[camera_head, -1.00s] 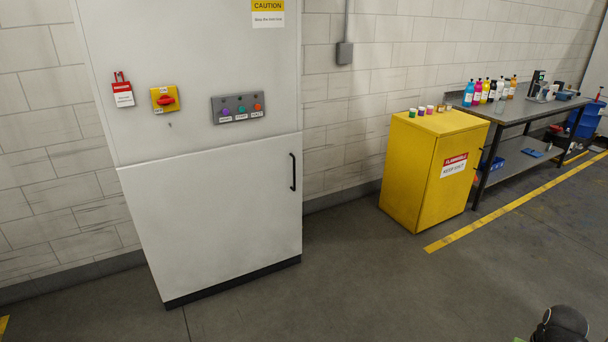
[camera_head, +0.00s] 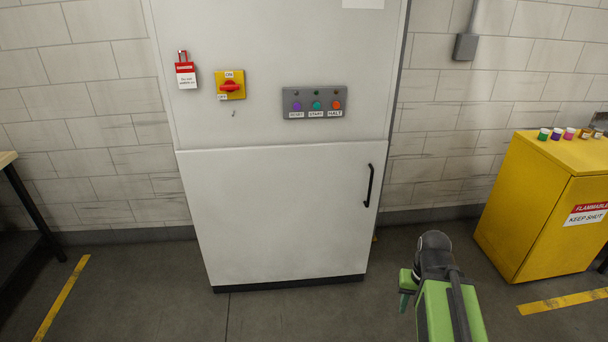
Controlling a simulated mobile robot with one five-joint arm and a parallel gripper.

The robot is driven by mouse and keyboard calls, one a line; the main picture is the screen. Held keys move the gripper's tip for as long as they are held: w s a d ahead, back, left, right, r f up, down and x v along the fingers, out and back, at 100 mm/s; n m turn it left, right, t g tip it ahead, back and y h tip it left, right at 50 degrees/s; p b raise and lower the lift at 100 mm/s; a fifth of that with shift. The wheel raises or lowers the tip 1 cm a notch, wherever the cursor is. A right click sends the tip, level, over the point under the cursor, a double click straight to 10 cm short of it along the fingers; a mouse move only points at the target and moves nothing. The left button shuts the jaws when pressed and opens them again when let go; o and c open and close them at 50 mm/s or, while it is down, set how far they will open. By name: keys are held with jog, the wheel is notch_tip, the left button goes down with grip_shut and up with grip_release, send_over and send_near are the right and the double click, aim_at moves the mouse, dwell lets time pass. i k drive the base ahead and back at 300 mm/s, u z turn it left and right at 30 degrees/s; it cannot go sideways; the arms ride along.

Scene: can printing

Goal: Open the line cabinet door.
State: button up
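The line cabinet (camera_head: 280,50) is a tall light-grey cabinet against the brick wall. Its lower door (camera_head: 275,215) is shut, with a black vertical bar handle (camera_head: 369,186) near its right edge. My green and black arm is at the lower right, in front of the cabinet and to the right of the handle. My gripper is not clearly visible; a green part at the arm's left side is partly hidden, and nothing touches the handle.
Above the door are a red lockout tag (camera_head: 186,74), a yellow-and-red rotary switch (camera_head: 231,86) and a button panel (camera_head: 314,102). A yellow flammables cabinet (camera_head: 535,205) with small pots stands right. A table (camera_head: 25,205) stands at the left edge. Floor before the door is clear.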

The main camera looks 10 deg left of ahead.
aim_at(260, 214)
jog(key=u, duration=0.7)
jog(key=i, duration=1)
jog(key=u, duration=0.55)
jog(key=k, duration=0.6)
jog(key=z, duration=0.5)
jog(key=k, duration=0.15)
jog(key=u, duration=0.65)
jog(key=i, duration=0.75)
